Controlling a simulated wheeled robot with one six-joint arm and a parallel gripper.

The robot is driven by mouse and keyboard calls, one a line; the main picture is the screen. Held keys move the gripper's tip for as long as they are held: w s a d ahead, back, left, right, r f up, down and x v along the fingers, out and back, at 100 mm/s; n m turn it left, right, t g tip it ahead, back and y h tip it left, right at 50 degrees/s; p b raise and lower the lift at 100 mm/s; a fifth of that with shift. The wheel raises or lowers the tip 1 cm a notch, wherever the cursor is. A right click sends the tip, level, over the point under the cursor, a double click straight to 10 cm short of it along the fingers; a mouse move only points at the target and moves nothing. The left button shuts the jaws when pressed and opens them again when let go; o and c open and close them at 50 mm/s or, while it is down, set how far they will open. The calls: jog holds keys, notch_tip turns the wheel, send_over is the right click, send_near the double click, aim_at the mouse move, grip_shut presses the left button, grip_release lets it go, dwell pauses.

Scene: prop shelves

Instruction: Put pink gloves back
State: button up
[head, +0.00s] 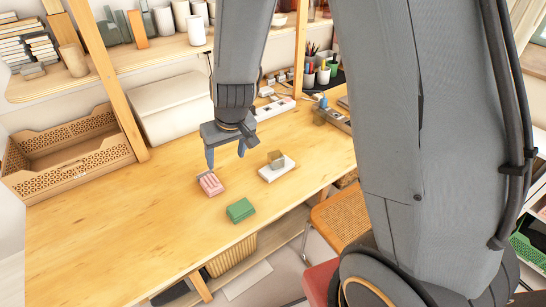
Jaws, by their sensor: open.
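The pink gloves (211,185) appear as a small, pink, block-like bundle lying on the wooden table (110,240), left of the middle of the head view. My gripper (226,160) points down close behind and above the pink bundle. Its two fingers are apart, and nothing shows between them. The left finger's tip appears just behind the bundle; I cannot tell whether it touches it.
A green block (240,211) lies in front of the pink bundle. To the right is a white slab (270,174) bearing a tan block (275,156). A perforated wooden crate (110,160) and white box (160,125) stand behind. The table's left front is clear.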

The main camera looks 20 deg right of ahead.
jog(key=s+d+r+m, duration=0.1)
jog(key=s+d+r, duration=0.2)
jog(key=s+d, duration=0.2)
jog(key=s+d+r+m+g+h, duration=0.1)
jog(key=s+d+r, duration=0.3)
jog(key=s+d, duration=0.2)
jog(key=s, duration=0.2)
jog(key=shift+s+g, duration=0.3)
notch_tip(320, 180, down, 7)
jog(key=b, duration=0.6)
jog(key=shift+g, duration=0.4)
jog(key=shift+w+a+r, duration=0.1)
